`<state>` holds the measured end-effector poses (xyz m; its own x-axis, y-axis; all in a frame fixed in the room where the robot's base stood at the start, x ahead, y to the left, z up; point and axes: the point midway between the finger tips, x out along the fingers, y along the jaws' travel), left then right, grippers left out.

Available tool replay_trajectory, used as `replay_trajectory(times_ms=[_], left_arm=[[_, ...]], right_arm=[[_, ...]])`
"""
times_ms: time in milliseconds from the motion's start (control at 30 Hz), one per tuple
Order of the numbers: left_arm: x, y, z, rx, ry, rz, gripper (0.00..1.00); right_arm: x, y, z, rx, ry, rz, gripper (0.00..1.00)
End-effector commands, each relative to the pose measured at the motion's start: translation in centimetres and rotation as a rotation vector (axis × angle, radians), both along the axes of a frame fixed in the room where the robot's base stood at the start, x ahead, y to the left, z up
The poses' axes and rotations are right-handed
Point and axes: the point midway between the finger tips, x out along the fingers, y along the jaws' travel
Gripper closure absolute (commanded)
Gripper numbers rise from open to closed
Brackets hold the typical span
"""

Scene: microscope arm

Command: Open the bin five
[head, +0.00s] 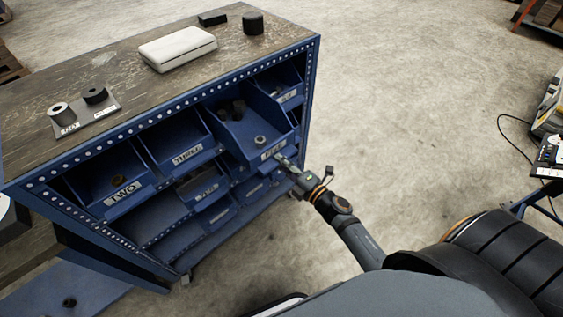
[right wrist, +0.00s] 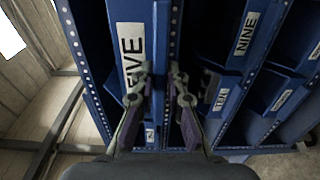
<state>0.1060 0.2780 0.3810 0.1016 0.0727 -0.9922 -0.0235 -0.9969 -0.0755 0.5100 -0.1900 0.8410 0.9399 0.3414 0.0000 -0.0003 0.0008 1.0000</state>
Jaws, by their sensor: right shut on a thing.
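Bin five (head: 238,137) is a blue open-topped bin in the upper row of the blue cabinet. It juts out in front of the bins beside it. A small grey round part and darker parts lie in it. Its white FIVE label shows in the right wrist view (right wrist: 131,48). My right gripper (head: 284,161) is at the lower front of bin five, shut on it. In the right wrist view, its two fingers (right wrist: 160,97) straddle the front edge below the label; the exact contact is hidden. My left gripper is not in view.
Bins two (head: 115,188) and three (head: 180,152) sit to the left, with more bins below. The wooden cabinet top (head: 110,60) carries a white case (head: 177,48), a small plate with two round parts and dark blocks. Open concrete floor (head: 400,90) lies to the right.

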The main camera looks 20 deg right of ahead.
Motion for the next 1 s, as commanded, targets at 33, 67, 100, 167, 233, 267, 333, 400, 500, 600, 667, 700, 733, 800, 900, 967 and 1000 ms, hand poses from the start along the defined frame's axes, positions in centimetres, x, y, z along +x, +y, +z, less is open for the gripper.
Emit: replay_trajectory(times_ms=[33, 67, 100, 167, 233, 267, 333, 400, 500, 600, 667, 700, 733, 800, 900, 967, 1000], left_arm=[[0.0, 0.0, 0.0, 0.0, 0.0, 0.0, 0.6], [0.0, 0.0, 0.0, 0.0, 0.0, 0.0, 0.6], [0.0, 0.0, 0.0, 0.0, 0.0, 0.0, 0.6], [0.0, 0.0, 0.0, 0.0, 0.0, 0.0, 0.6], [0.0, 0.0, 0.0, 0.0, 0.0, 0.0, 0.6], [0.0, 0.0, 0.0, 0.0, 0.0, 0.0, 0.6], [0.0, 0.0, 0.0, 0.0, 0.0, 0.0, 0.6], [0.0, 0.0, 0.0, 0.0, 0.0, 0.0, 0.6], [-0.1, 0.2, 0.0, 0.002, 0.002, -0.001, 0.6], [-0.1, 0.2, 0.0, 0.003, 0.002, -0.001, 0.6], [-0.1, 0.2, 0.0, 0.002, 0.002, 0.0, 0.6], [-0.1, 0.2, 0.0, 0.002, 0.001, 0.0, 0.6], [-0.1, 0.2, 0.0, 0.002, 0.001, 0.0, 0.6], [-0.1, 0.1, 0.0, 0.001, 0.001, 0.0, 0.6], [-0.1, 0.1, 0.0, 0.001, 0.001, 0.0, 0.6], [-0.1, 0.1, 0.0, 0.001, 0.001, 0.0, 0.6], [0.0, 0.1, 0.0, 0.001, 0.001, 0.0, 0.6]], right_arm=[[0.0, 0.0, -0.1, -0.001, 0.002, 0.0, 1.0], [0.0, 0.0, -0.1, -0.001, 0.002, 0.0, 0.86], [0.0, 0.0, -0.1, 0.0, 0.001, 0.0, 0.81], [0.0, 0.0, -0.1, 0.0, 0.001, 0.0, 0.72], [0.0, 0.0, 0.0, 0.0, 0.001, 0.0, 0.64], [0.0, 0.0, 0.0, 0.0, 0.001, 0.0, 0.64], [0.0, 0.0, 0.0, 0.0, 0.001, 0.0, 0.64], [0.0, 0.0, 0.0, 0.001, 0.0, 0.0, 0.64], [0.0, 0.0, 0.0, 0.001, 0.0, 0.0, 0.64], [-0.7, -0.2, -0.1, 0.0, 0.003, 0.0, 0.64], [-1.5, -0.5, -0.1, 0.0, 0.003, 0.001, 0.64], [-2.2, -0.8, -0.2, 0.0, 0.005, 0.001, 0.64], [-2.8, -1.0, -0.2, 0.0, 0.005, 0.002, 0.64], [-4.2, -1.5, -0.2, -0.002, 0.006, 0.002, 0.64], [-6.2, -2.2, -0.2, -0.003, 0.005, 0.004, 0.64], [-7.2, -2.5, -0.2, -0.002, 0.006, 0.004, 0.64], [-7.9, -2.8, -0.2, -0.003, 0.005, 0.004, 0.64]])
